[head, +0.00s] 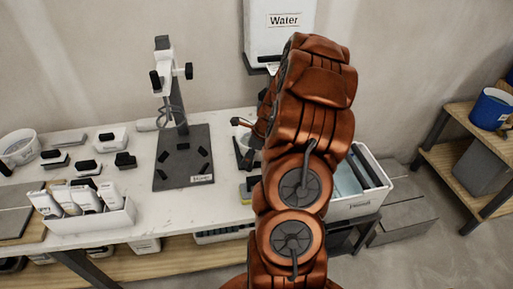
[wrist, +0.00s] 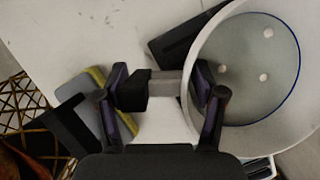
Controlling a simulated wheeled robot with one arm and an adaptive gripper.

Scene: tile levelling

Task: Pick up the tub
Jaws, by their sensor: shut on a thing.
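The round whitish tub (wrist: 217,45) fills the right of the wrist view, close to the camera. A thin blue line runs around its inside, and a few pale round spots show within. A grey and black handle-like piece reaches left from its wall. My gripper (wrist: 160,92) is shut on this piece, one finger at each end. In the head view my gripper (head: 246,136) is beside the dark plate at the right of the worktop, below the water dispenser. I cannot tell whether the tub touches the plate.
A grey and yellow sponge (wrist: 85,95) lies left of my gripper. A white water dispenser (head: 282,30) hangs on the wall above. A white bin (head: 362,203) stands right of the worktop. A black stand (head: 183,165) is to the left. Bare worktop (head: 215,190) lies between.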

